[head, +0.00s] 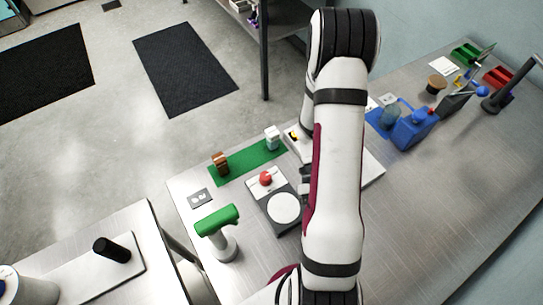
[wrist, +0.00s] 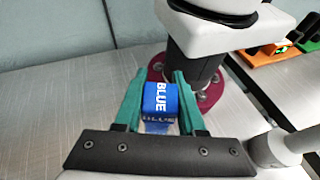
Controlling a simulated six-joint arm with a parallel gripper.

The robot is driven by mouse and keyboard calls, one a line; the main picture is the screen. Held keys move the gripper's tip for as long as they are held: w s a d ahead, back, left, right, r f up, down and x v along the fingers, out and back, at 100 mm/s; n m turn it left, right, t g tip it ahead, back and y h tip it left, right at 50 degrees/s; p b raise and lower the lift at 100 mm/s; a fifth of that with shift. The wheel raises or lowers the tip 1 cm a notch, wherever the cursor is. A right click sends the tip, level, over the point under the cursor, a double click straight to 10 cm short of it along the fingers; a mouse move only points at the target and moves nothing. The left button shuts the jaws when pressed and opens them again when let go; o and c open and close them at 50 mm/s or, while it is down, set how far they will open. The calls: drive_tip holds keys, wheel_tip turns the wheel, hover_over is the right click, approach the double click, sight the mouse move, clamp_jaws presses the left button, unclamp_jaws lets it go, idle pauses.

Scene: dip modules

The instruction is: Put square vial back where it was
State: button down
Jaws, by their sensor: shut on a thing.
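In the wrist view, my gripper (wrist: 157,85) has its two green fingers shut on a square vial (wrist: 159,98) with a blue top lettered "BLUE". Its lower part looks clear and bluish. A green mat (head: 245,166) lies near the bench's far left edge. A brown vial (head: 220,163) stands at its left end and a pale vial (head: 272,138) nearer its right end.
A plate device with a red knob (head: 265,179) and white disc stands in front of the mat. A green-topped stand (head: 218,222) is front left. Blue equipment (head: 413,131) stands at the right rear. The bench right of my arm is mostly clear.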

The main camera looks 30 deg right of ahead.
drive_tip(key=w+a+m+t+y, duration=0.7)
drive_tip(key=w+m+t+y, duration=0.1)
drive_tip(key=w+m+t, duration=0.5)
drive_tip(key=w+d+m+t+h, duration=0.1)
drive_tip(key=w+m+t, duration=0.1)
drive_tip(key=w, duration=0.1)
drive_tip(key=w+d+r+m+t+h, duration=0.1)
drive_tip(key=w+d+m+t, duration=0.1)
drive_tip(key=w+m+t, duration=0.1)
drive_tip(key=w+d+r+m+t, duration=0.1)
drive_tip(key=w+d+m+t, duration=0.1)
drive_tip(key=w+m, duration=0.1)
drive_tip(key=shift+w+r+t+h, duration=0.2)
drive_tip(key=shift+w+t+h, duration=0.15)
drive_tip(key=shift+t+h, duration=0.05)
drive_tip(key=w+d+r+m+t+h, duration=0.1)
drive_tip(key=w+d+m+t+h, duration=0.4)
drive_tip(key=d, duration=0.3)
drive_tip(key=shift+m+g, duration=0.4)
drive_tip(key=w+a+f, duration=0.4)
drive_tip(key=a, duration=0.1)
drive_tip(key=w+a+f, duration=0.2)
drive_tip(key=a, duration=0.1)
drive_tip(key=shift+w+f, duration=0.25)
drive_tip(key=shift+w, duration=0.15)
drive_tip(key=shift+h, duration=0.3)
wheel_tip(320, 180, down, 4)
drive_tip(key=shift+w, duration=0.1)
drive_tip(key=shift+f, duration=0.1)
drive_tip(key=shift+f, duration=0.1)
